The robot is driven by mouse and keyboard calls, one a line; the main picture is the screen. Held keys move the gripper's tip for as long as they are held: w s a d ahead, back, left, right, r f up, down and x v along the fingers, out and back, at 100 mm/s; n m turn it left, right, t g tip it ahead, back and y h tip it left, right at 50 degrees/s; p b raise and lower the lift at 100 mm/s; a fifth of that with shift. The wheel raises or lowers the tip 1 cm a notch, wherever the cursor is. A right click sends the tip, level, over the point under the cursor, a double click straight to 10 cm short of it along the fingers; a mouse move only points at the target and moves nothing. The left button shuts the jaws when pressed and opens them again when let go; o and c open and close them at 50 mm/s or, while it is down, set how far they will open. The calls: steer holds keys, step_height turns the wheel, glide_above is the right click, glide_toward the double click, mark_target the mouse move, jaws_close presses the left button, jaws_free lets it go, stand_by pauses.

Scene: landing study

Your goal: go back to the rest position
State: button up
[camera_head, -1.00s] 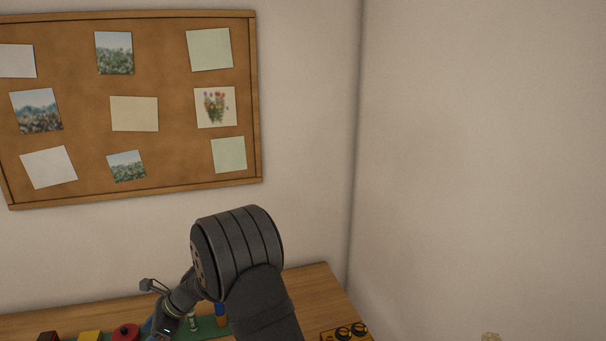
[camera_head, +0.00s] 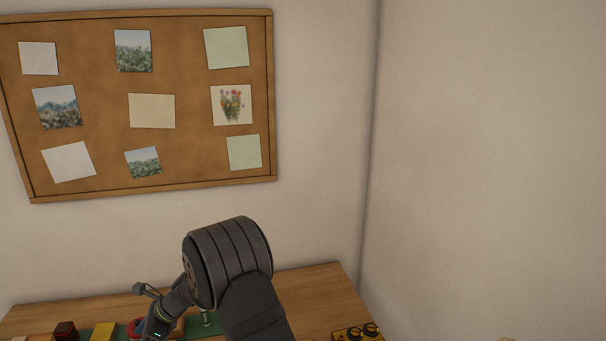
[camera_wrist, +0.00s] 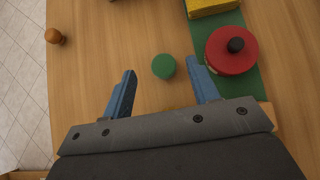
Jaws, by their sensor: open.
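My gripper (camera_wrist: 161,68) is open in the wrist view, with its two blue fingers apart and nothing held between them. A green round piece (camera_wrist: 164,66) shows between the fingertips in that picture; how far below them it lies I cannot tell. In the head view my dark arm rises over the table (camera_head: 315,292) and bends down to the left. The fingers cannot be made out there.
A red round lid with a black knob (camera_wrist: 228,60) and a yellow block (camera_wrist: 212,7) are on a green mat (camera_wrist: 247,84). A wooden peg (camera_wrist: 54,36) stands near the table edge. A yellow box with black rings (camera_head: 346,336) is at right. A corkboard (camera_head: 190,165) hangs behind.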

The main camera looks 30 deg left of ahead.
steer(key=w+d+f+v, duration=0.1)
steer(key=f+v, duration=0.1)
steer(key=v, duration=0.8)
steer(key=f, duration=0.8)
steer(key=shift+s+a+f, duration=0.15)
steer(key=shift+s+a, duration=0.1)
steer(key=shift+s, duration=0.15)
steer(key=shift+w+d+r, duration=0.15)
steer(key=shift+r, duration=0.05)
steer(key=shift+o, duration=0.5)
